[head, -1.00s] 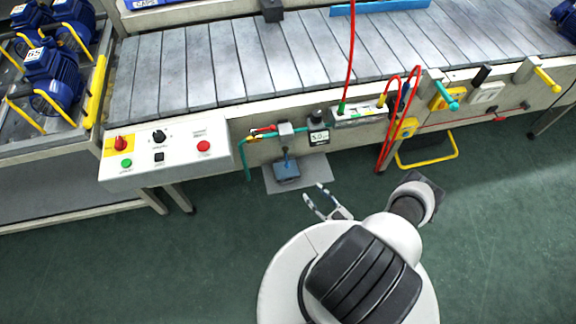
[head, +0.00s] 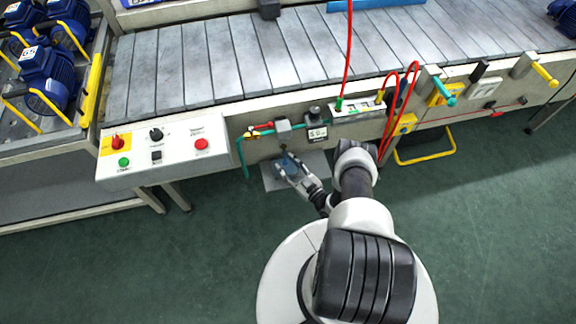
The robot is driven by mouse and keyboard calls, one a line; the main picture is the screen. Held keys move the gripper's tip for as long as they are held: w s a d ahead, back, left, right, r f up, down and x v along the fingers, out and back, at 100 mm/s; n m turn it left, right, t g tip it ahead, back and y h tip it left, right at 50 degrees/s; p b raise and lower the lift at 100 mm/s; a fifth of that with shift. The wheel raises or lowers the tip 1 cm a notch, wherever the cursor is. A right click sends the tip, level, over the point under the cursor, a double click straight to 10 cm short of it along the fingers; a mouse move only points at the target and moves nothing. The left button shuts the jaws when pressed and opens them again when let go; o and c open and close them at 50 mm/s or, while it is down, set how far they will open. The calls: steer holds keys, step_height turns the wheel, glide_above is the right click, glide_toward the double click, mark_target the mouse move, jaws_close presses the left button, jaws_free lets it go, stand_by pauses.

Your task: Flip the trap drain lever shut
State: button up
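The trap assembly hangs on the conveyor's front: a grey block (head: 283,125) joined to a green pipe, with a red lever-like part (head: 262,127) and a yellow piece (head: 250,134) to its left. Which part is the drain lever is too small to tell. Below the block is a blue part (head: 289,160), now partly covered by my gripper. My gripper (head: 283,164) is at this blue part, below the grey block. Its fingers look apart, with blue showing between them. Whether they touch anything cannot be seen.
A control box (head: 165,150) with buttons stands left of the trap. A gauge with a display (head: 317,133) sits to the right, then red hoses (head: 386,135) and a yellow floor frame (head: 427,158).

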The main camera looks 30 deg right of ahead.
jaws_close()
stand_by(0.5)
